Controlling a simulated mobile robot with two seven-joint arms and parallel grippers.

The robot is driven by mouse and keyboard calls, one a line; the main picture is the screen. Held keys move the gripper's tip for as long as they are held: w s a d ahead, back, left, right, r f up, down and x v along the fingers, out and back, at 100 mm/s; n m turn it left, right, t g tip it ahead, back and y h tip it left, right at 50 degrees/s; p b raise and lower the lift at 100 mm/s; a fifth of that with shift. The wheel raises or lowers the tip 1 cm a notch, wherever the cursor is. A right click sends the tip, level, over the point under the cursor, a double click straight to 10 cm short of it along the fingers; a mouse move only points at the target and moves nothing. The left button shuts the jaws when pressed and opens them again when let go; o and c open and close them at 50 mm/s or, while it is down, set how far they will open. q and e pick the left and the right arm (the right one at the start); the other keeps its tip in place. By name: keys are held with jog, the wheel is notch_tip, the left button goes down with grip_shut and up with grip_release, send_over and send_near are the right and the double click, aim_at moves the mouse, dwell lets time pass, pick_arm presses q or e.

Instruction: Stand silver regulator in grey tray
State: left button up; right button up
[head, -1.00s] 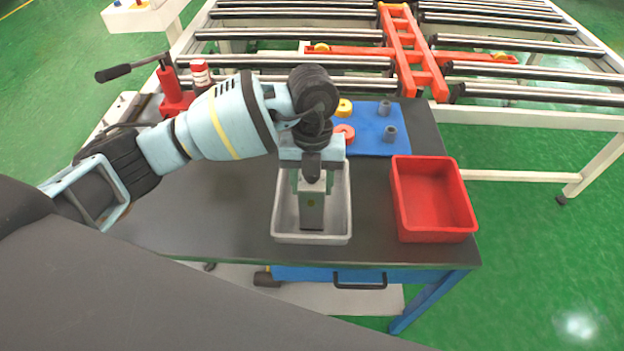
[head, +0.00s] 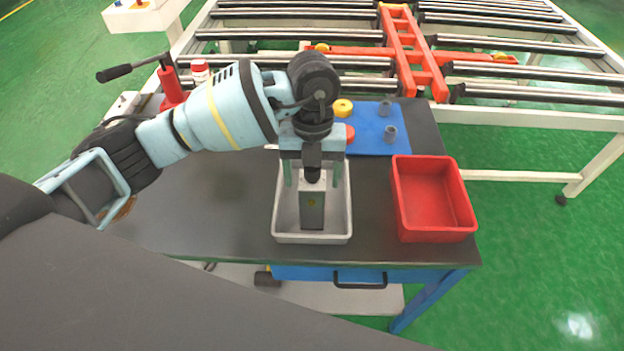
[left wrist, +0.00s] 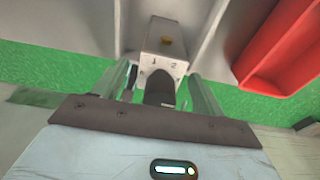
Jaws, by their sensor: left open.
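The silver regulator (head: 312,212) stands upright in the grey tray (head: 341,237), towards the tray's front half. It is a box with a small yellowish mark on its face. My left gripper (head: 313,178) is above it, pointing down, with its greenish fingers open and apart on either side of the regulator's top. In the left wrist view the regulator (left wrist: 166,45) shows between and beyond the open fingers (left wrist: 163,88), with a dark part at its near end. The exact gap between fingers and regulator is hard to tell. My right gripper is not in view.
A red bin (head: 433,205) stands right of the tray. A blue mat (head: 372,140) behind holds a yellow ring (head: 343,108), a red part and grey cylinders. A red jack (head: 172,88) and a bottle are at back left. The dark tabletop (head: 215,205) left of the tray is clear.

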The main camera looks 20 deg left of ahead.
pick_arm(q)
jog(key=r, duration=0.6)
jog(key=w+r, duration=0.1)
jog(key=r, duration=0.2)
jog(key=shift+a, duration=0.1)
jog(key=shift+w+r, duration=0.1)
jog(key=shift+r, duration=0.4)
